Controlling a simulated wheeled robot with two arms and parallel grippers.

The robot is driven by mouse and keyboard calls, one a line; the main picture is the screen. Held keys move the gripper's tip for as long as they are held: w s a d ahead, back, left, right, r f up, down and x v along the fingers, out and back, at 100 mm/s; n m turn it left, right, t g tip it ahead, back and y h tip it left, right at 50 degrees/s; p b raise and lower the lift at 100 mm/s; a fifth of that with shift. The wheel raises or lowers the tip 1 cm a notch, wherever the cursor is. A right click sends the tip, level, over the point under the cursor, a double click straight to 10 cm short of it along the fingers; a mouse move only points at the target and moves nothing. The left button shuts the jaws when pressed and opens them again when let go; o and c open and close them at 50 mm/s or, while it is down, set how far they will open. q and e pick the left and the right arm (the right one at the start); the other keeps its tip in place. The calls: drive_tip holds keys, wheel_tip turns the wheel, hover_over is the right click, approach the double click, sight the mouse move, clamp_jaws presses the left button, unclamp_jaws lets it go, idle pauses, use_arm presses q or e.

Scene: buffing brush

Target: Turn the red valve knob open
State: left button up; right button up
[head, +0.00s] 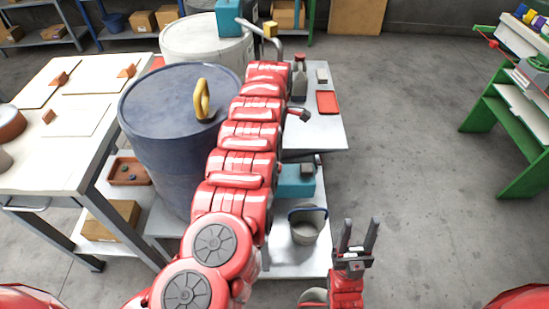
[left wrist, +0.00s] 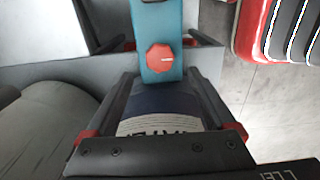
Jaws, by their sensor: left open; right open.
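The red valve knob (left wrist: 160,58), round with a pale line on its face, sits on a teal body (left wrist: 157,22) in the left wrist view. My left gripper (left wrist: 163,78) is open there, its dark fingers spread to either side below the knob and apart from it. In the head view my red left arm reaches up the middle, and its gripper and the knob cannot be made out. My right gripper (head: 357,238) is open and empty at the lower right, over the floor, far from the knob.
A blue barrel (head: 165,140) with a yellow handle (head: 203,100) stands left of my left arm, a white barrel (head: 190,38) behind it. A shelf cart (head: 325,135) holds a bottle (head: 299,78), a red tray (head: 327,102) and a bucket (head: 306,225). The floor (head: 420,150) at right is clear.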

use_arm(q)
wheel_tip(320, 180, up, 10)
drive_tip(key=shift+r, duration=0.25)
idle(0.5)
